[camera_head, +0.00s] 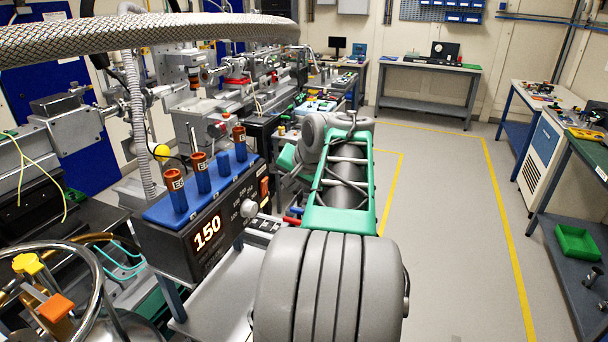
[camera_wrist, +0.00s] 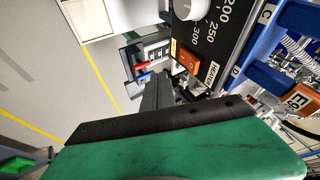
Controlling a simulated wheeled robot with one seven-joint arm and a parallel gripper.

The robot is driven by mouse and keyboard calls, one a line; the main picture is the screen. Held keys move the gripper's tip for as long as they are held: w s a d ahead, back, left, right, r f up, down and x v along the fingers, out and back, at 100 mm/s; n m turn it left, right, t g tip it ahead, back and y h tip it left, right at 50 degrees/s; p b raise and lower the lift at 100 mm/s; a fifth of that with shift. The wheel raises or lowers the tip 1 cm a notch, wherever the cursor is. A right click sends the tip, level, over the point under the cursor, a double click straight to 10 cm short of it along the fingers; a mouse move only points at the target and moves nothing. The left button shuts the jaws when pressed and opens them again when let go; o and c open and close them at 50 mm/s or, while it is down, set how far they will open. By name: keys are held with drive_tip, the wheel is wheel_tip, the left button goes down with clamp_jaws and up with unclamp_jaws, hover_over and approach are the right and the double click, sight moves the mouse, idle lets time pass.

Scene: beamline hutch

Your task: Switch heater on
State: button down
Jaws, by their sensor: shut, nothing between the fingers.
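The heater controller is a dark box (camera_head: 225,222) with a blue top, a lit 150 display and a pale knob (camera_head: 249,208). An orange rocker switch (camera_head: 264,188) sits at the right end of its face. The wrist view also shows the switch (camera_wrist: 188,62), beside a HEATER label (camera_wrist: 212,74), with the knob and dial numbers above. I cannot tell which way the switch is set. My gripper (camera_wrist: 157,82) is shut and empty, its dark fingers just below and left of the switch, apparently apart from it. In the head view my arm hides the fingertips.
Orange vials (camera_head: 199,172) stand in the box's blue top. A braided hose (camera_head: 150,35) crosses above, and beamline equipment crowds the left. A grey bench (camera_head: 428,66) stands at the back; a green bin (camera_head: 577,242) is at right. The floor (camera_head: 450,210) between is clear.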

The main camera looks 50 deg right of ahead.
drive_tip(key=v, duration=0.8)
drive_tip(key=shift+s+f, duration=0.15)
drive_tip(key=shift+s, duration=0.1)
